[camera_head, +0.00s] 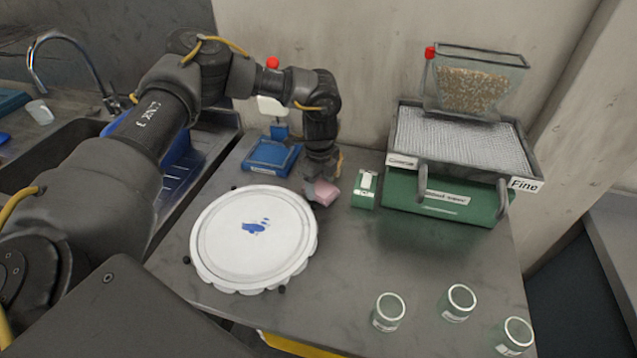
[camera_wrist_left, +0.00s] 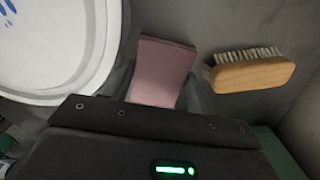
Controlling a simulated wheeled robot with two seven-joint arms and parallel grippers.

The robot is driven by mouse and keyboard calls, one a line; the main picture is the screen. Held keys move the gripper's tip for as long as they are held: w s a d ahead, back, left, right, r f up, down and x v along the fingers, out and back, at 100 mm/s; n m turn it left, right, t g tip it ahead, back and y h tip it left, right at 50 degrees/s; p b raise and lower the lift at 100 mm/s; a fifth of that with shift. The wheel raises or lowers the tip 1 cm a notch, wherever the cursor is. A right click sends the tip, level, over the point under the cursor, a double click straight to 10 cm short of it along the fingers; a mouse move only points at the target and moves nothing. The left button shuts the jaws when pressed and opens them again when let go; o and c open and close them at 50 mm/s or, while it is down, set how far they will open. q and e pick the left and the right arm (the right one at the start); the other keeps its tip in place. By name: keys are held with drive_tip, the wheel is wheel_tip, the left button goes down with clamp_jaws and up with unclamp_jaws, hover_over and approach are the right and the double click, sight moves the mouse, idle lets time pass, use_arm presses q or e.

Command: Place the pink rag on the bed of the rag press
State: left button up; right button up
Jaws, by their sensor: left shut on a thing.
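The pink rag (camera_head: 326,192) is held in my left gripper (camera_head: 319,188), just above the grey table and right of the round white lid. In the left wrist view the folded rag (camera_wrist_left: 165,72) sits between the fingers of the shut left gripper (camera_wrist_left: 162,90). A blue device with a flat bed (camera_head: 270,157), an upright part and a red knob stands behind and left of the gripper; it looks like the rag press, though I read no label. Its bed looks empty, and the arm passes close to it. My right gripper is not in view.
A round white lid (camera_head: 253,238) lies left of the rag. A wooden brush (camera_wrist_left: 252,73) lies beside the gripper. A small green box (camera_head: 364,188) and a green sieve machine (camera_head: 440,197) stand to the right. Several jars (camera_head: 388,311) stand at the front right.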

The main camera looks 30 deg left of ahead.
use_arm(q)
drive_tip(key=shift+w+f, duration=0.1)
drive_tip(key=shift+f, duration=0.25)
drive_tip(key=shift+f, duration=0.1)
drive_tip(key=o, duration=0.6)
